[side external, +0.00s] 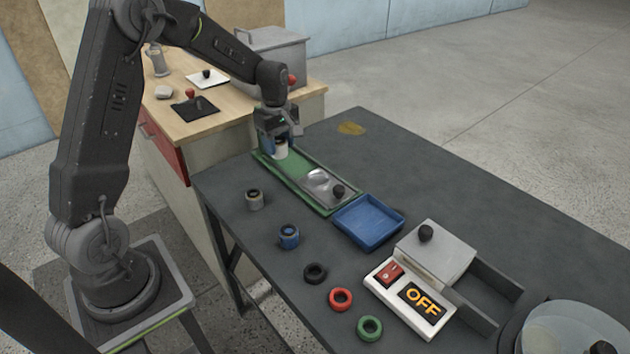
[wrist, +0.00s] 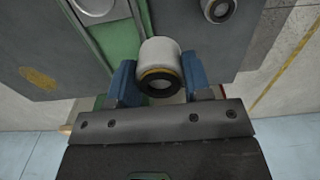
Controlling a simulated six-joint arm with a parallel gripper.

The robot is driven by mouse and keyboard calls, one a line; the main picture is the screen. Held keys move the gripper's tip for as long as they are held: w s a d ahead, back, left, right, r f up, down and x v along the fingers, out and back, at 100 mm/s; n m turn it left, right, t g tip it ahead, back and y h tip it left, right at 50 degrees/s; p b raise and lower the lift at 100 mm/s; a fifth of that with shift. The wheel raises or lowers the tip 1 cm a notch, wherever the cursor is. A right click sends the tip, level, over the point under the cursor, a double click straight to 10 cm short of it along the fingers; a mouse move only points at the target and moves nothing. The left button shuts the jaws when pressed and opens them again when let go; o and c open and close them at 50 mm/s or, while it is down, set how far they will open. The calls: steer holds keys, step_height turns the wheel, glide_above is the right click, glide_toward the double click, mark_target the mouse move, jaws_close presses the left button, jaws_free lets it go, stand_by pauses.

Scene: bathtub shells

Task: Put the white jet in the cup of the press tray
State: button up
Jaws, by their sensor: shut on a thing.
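The white jet (side external: 281,151) is a short cylinder, held between the blue fingers of my gripper (side external: 280,142). In the wrist view the white jet (wrist: 160,58) sits between the two fingertips (wrist: 158,82), its dark ringed end facing the camera. My gripper is shut on it over the far left end of the green press tray (side external: 323,208). I cannot tell whether the jet touches the tray. A metal plate (side external: 345,199) with a shiny round part and a black knob lies at the tray's near end. The cup cannot be made out clearly.
A grey jet (side external: 254,200) and a blue jet (side external: 289,237) stand left of the tray. A blue tray (side external: 368,222) is beside its near end. Black (side external: 315,273), red (side external: 340,299) and green (side external: 369,328) rings lie nearer. A switch box (side external: 413,300) reads OFF.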

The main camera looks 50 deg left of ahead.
glide_above(318, 181)
step_height(318, 181, down, 10)
stand_by(0.5)
steer(key=shift+f, duration=0.2)
steer(key=o, duration=0.9)
steer(key=shift+o, duration=0.2)
steer(key=shift+r, duration=0.1)
